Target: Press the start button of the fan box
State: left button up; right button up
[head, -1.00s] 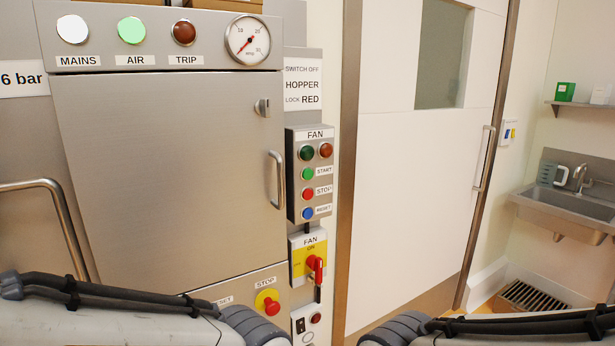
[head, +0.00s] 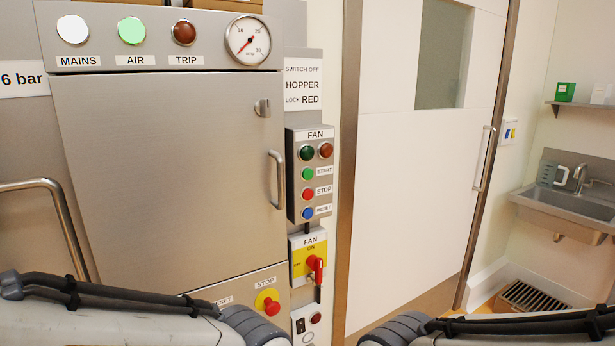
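The fan box (head: 291,178) is a narrow grey panel labelled FAN, right of the steel cabinet. Its green start button (head: 308,174) sits beside the START label. A red stop button (head: 308,194) and a blue reset button (head: 308,213) are below it. Above are a dark green lamp (head: 306,153) and a dark red-brown lamp (head: 326,151), which look unlit. Below the box is a yellow FAN switch (head: 309,259) with a red handle near the ON label. My two arms show at the bottom edge, below the box; neither gripper is in view.
The steel cabinet (head: 165,160) has a protruding door handle (head: 277,180) just left of the fan box. A red stop button on yellow (head: 268,302) is low on it. A white sliding door (head: 415,200) and a sink (head: 570,205) are to the right. The space before the box looks clear.

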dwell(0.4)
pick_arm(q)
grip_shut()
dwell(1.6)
